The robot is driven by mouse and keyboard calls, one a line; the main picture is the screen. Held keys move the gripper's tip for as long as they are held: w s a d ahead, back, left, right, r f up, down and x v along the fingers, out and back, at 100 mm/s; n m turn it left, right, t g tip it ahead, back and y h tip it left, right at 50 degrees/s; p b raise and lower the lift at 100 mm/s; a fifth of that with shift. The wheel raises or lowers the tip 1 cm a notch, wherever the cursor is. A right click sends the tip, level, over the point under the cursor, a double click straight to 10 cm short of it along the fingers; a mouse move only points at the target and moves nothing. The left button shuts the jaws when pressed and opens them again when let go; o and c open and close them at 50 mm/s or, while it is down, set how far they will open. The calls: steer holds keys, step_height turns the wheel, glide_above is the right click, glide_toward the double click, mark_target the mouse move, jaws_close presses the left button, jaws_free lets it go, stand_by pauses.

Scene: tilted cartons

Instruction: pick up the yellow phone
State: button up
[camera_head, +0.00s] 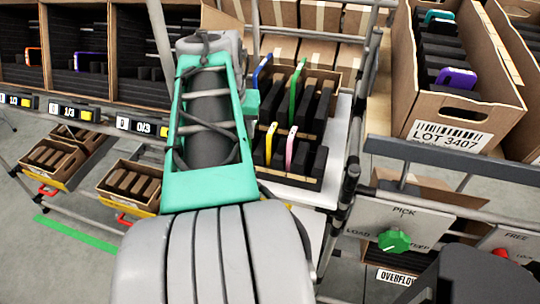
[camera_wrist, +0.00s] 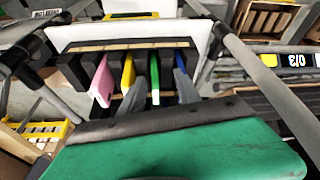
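The yellow phone (camera_head: 270,143) stands upright in a black slotted rack (camera_head: 305,182), left of a pink phone (camera_head: 291,147). In the wrist view, the yellow phone (camera_wrist: 127,72) is between the pink phone (camera_wrist: 101,82) and a green phone (camera_wrist: 154,72). A blue phone (camera_wrist: 182,64) is further right. My gripper (camera_wrist: 160,86) shows two grey fingers spread apart, above the rack and nearest the green phone. It looks open and empty. In the head view, my arm hides the fingers.
The rack sits in a carton on a white shelf (camera_head: 335,150), beside metal posts. A carton (camera_head: 465,105) with a purple phone (camera_head: 456,78) stands right. Cartons with phones line the left shelf. A control panel (camera_head: 400,225) is at lower right.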

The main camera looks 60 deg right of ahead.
mark_target(271, 130)
steer(key=s+d, duration=0.1)
steer(key=s, duration=0.1)
steer(key=s+d+m, duration=0.1)
steer(key=d, duration=0.1)
steer(key=s+d+r+m, duration=0.1)
steer(key=s, duration=0.1)
steer(key=shift+s+d+g, duration=0.3)
steer(key=shift+d, duration=0.05)
steer(key=shift+m, duration=0.3)
steer(key=x, duration=0.3)
steer(key=d+x, duration=0.1)
steer(key=x, duration=0.3)
steer(key=shift+w+d, duration=0.1)
steer(key=shift+h, duration=0.3)
jaws_close()
steer(key=shift+r, duration=0.1)
